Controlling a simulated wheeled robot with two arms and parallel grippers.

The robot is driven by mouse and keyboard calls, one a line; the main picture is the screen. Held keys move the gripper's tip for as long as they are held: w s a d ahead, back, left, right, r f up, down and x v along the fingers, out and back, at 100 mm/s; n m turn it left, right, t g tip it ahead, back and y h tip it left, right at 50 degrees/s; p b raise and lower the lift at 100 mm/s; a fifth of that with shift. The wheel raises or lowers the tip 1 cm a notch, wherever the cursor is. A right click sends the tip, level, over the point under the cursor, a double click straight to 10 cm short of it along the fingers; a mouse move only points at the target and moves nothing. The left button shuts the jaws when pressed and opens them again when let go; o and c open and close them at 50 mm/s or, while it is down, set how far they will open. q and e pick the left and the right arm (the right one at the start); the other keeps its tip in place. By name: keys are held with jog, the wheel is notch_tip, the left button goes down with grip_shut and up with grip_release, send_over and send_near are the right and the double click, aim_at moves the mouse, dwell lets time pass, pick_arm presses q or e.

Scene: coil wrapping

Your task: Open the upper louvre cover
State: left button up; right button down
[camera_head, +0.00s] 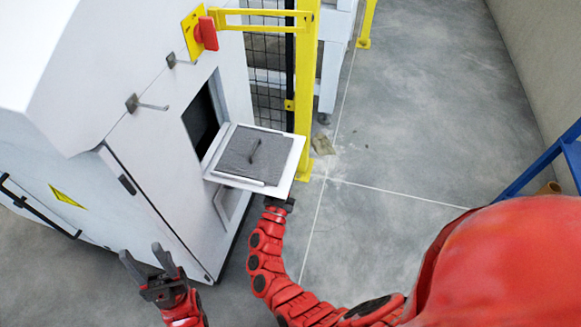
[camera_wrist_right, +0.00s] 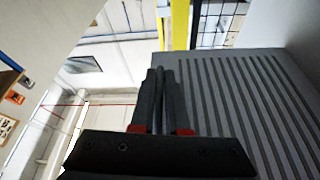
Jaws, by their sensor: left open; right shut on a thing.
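The upper louvre cover (camera_head: 250,158) is a white-framed panel with a grey middle. It is swung outward from the white cabinet and lies nearly flat, with a dark opening (camera_head: 201,122) behind it. In the right wrist view its grey slatted face (camera_wrist_right: 262,110) fills the right side. My right gripper (camera_wrist_right: 160,75) is shut on a thin dark part in front of the slats; exactly which part of the cover is hard to see. In the head view, its fingertips are hidden under the cover's near edge. My left gripper (camera_head: 145,252) is open and empty, in front of the cabinet at lower left.
The white cabinet (camera_head: 60,140) stands at left, with a red switch on a yellow plate (camera_head: 193,36). A yellow post (camera_head: 305,80) with mesh fence stands just behind the cover. A second, lower panel (camera_head: 229,205) shows below.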

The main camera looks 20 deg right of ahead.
aim_at(290, 167)
jog(key=shift+d, duration=0.1)
dwell(0.7)
notch_tip(290, 167, up, 4)
jog(key=n+t+y+p, duration=0.1)
jog(key=n+p, duration=0.1)
jog(key=p, duration=0.4)
jog(key=shift+d+n+p, duration=0.1)
jog(key=shift+n+p, duration=0.3)
jog(key=shift+f, duration=0.15)
jog(key=c, duration=0.9)
grip_release()
jog(key=shift+s, duration=0.1)
jog(key=shift+c, duration=0.2)
